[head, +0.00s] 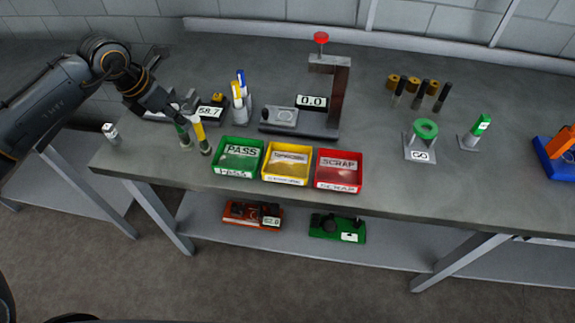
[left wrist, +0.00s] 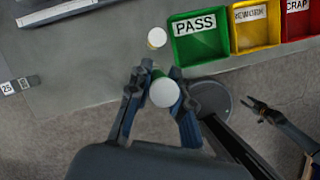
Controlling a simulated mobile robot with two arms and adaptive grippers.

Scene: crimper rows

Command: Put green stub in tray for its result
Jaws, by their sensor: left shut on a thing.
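The green stub (head: 184,136) is gripped by my left gripper (head: 180,113), just left of the yellow-banded stub (head: 203,138). In the left wrist view the green stub's white end (left wrist: 164,92) shows between my left gripper's fingertips (left wrist: 160,82). The green PASS tray (head: 217,160) is to the right of it, then the yellow tray (head: 264,170) with a partly legible label, then the red SCRAP tray (head: 318,175). My right gripper (left wrist: 258,108) shows at the right of the left wrist view, with its fingers apart.
A display reading 58.7 (head: 210,112) and a stand with a 0.0 display (head: 311,101) are behind the trays. A pen holder (head: 240,112) stands between them. A green GO ring (head: 425,128) and a green-topped marker (head: 478,130) stand right. A small white item (head: 110,133) is left.

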